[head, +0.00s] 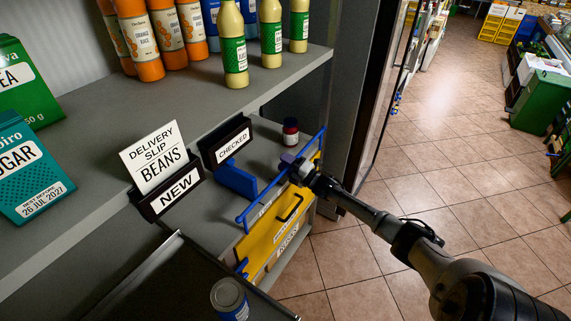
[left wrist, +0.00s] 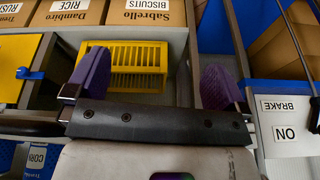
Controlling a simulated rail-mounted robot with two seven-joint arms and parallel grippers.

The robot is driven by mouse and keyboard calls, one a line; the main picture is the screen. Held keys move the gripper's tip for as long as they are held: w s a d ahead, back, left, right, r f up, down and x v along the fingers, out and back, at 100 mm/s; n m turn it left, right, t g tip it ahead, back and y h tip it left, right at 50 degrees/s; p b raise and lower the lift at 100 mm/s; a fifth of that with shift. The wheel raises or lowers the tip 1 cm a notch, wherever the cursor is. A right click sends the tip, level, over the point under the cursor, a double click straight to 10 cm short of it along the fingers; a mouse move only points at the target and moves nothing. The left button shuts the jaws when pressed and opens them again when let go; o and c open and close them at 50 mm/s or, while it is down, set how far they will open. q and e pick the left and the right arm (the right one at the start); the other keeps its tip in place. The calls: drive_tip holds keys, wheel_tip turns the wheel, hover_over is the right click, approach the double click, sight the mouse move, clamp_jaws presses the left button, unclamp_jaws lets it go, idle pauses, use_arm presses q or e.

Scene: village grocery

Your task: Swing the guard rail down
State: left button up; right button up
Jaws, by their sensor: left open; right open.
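The blue guard rail (head: 262,195) runs along the front edge of a grey shelf in the head view, above a yellow front with a black handle. It is a thin bar, seen raised a little over the shelf edge.
A small dark jar (head: 290,132) and a blue block (head: 236,180) stand on the shelf behind the rail. "CHECKED" (head: 232,145) and "NEW" (head: 176,190) signs are near it. A can (head: 229,298) is at the front. A yellow crate (left wrist: 120,66) lies beyond my left fingers.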

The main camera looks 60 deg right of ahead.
drive_tip(key=shift+c, duration=0.5)
clamp_jaws()
